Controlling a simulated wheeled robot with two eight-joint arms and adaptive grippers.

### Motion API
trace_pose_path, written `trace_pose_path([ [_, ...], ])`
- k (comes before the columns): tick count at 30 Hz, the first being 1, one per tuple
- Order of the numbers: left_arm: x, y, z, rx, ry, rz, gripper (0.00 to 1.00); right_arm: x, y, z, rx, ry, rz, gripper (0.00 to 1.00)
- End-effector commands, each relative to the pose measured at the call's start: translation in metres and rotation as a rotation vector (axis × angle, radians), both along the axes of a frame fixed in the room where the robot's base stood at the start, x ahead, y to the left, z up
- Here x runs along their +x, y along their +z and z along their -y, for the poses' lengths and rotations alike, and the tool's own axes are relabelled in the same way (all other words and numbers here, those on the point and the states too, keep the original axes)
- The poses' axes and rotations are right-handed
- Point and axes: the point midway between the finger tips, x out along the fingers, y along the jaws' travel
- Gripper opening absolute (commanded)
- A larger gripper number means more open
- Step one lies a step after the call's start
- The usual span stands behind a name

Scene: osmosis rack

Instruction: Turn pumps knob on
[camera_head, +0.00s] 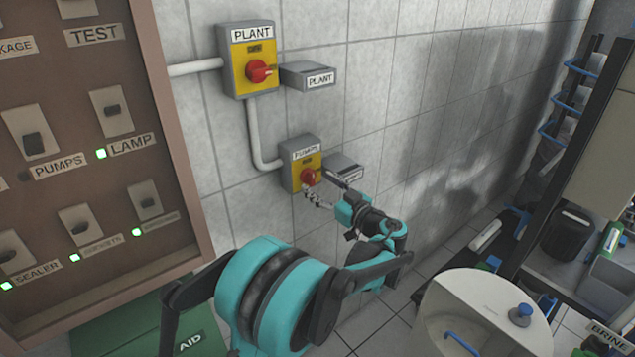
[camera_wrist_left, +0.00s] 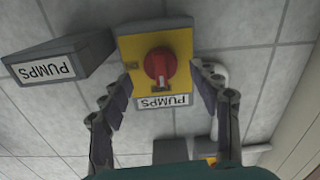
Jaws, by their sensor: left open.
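The pumps switch box (camera_head: 290,154) is grey with a yellow face and a "PUMPS" label, fixed to the tiled wall. Its red knob (camera_head: 308,177) sits in the middle of the yellow face. In the left wrist view the box appears upside down, with the red knob (camera_wrist_left: 160,66) between my fingers. My left gripper (camera_head: 326,187) is open close to the box, its fingers on either side of the knob and apart from it. It also shows in the left wrist view (camera_wrist_left: 160,88). My right gripper is not in view.
A grey "PUMPS" tag box (camera_wrist_left: 65,62) sits beside the switch. Above is the "PLANT" switch (camera_head: 234,73) with its own red knob and tag box (camera_head: 305,76). A brown breaker panel (camera_head: 160,190) stands at left. A white basin-like unit (camera_head: 478,315) stands at lower right.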

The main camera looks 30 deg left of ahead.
Motion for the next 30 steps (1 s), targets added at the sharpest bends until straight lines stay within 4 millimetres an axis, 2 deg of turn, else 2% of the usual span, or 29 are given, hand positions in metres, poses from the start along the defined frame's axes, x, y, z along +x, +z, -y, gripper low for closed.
trace_pose_path([
  [3,0.006,-0.001,-0.018,0.0,0.003,-0.001,0.62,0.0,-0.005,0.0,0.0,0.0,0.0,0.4],
  [6,0.01,-0.001,-0.026,-0.001,0.0,-0.001,0.62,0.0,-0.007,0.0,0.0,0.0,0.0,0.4],
  [16,0.013,0.0,-0.031,-0.001,-0.001,-0.002,0.62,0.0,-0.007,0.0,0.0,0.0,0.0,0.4],
  [17,0.013,0.0,-0.031,-0.001,-0.001,-0.002,0.59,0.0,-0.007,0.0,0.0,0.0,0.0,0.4],
  [22,0.013,0.0,-0.031,-0.001,-0.001,-0.002,0.14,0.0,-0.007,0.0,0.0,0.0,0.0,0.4],
  [23,0.013,0.0,-0.031,-0.001,-0.001,-0.002,0.12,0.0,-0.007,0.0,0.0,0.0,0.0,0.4],
  [30,0.013,0.0,-0.031,0.003,-0.001,-0.012,0.12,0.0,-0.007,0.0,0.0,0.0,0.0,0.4],
])
